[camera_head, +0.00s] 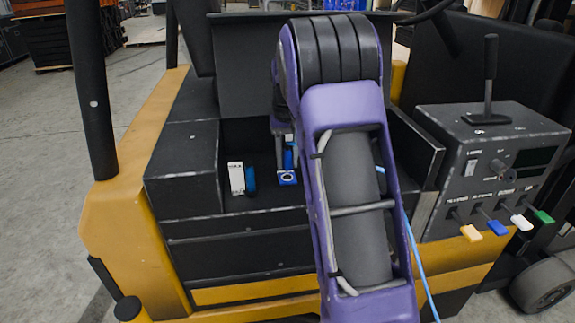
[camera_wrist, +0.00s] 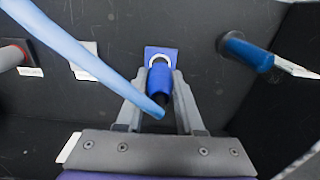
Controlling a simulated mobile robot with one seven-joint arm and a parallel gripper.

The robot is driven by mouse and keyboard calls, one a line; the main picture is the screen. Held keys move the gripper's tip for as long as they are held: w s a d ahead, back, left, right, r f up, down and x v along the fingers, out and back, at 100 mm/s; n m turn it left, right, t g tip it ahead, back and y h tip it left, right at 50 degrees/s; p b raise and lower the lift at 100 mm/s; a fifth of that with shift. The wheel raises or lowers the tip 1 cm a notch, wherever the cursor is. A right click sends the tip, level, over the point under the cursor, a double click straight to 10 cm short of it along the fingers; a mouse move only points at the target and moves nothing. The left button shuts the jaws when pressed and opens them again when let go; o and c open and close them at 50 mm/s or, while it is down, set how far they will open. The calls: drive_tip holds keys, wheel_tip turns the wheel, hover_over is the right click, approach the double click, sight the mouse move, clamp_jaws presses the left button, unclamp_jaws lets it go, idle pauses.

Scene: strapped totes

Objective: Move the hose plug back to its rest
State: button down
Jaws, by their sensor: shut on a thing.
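My gripper (camera_wrist: 160,88) is shut on the blue hose plug (camera_wrist: 159,80) in the wrist view, with one grey finger on each side. A light blue hose (camera_wrist: 75,45) runs from the plug to the upper left. The plug's far end is at a blue square plate with a white ring (camera_wrist: 162,55); I cannot tell whether it is inside the ring or just in front. In the head view the plate (camera_head: 287,178) lies in the black compartment, just below the plug (camera_head: 290,157). My purple arm hides most of the gripper there.
Another blue cylindrical part (camera_wrist: 248,52) stands right of the plate, beside a white label (camera_wrist: 293,68). A grey and red part (camera_wrist: 12,56) is at the left. The compartment's black walls are close around. A console (camera_head: 495,160) with a lever and coloured switches stands right.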

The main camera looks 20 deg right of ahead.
sight(287, 150)
drive_tip(key=shift+r, duration=1.6)
drive_tip(key=shift+r, duration=2.95)
drive_tip(key=shift+s, duration=0.1)
